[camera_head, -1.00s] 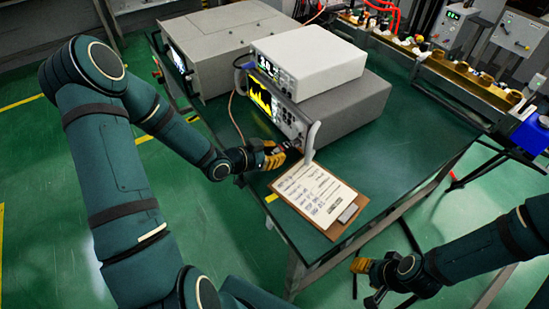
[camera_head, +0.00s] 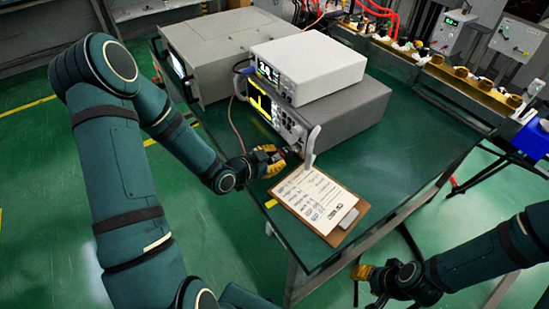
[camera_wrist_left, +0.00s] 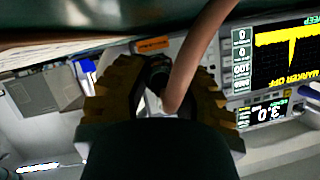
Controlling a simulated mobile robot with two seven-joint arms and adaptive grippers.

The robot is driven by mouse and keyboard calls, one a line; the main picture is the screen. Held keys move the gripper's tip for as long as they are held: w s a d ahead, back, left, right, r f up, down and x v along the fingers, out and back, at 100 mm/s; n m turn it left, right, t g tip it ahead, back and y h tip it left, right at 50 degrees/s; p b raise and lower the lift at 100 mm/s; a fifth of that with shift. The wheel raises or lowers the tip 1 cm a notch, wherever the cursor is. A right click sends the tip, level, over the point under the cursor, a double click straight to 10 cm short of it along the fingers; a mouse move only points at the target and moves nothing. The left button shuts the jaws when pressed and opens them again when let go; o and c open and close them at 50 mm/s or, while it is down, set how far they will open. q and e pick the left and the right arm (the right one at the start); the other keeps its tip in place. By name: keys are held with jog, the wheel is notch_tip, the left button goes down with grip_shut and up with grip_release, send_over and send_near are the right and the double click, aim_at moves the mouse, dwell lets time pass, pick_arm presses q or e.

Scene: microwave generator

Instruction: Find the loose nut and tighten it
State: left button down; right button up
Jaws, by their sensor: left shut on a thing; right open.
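My left gripper (camera_head: 283,155) is at the front lower corner of the grey instrument (camera_head: 340,110) with a yellow trace on its screen. In the left wrist view its yellow fingers (camera_wrist_left: 163,88) are shut around a small dark connector (camera_wrist_left: 157,72), which I take to be a nut. A copper-brown cable (camera_wrist_left: 195,55) runs close by in front of it. The fingers hide most of the connector, so I cannot tell how tight it is. My right gripper (camera_head: 363,274) is open and empty, low beside the table's front edge.
A clipboard with a paper (camera_head: 312,200) lies on the green table (camera_head: 420,150), right of my left gripper. A white box (camera_head: 308,65) sits on the instrument. A larger grey box (camera_head: 215,55) stands behind left. A brass-coloured rail (camera_head: 460,85) lines the back right.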

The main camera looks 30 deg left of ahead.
pick_arm(q)
jog(key=shift+f, duration=0.15)
jog(key=c, duration=0.7)
grip_release()
jog(key=shift+c, duration=0.2)
jog(key=v, duration=0.7)
jog(key=shift+s+a+r, duration=0.1)
jog(key=shift+s+r, duration=0.1)
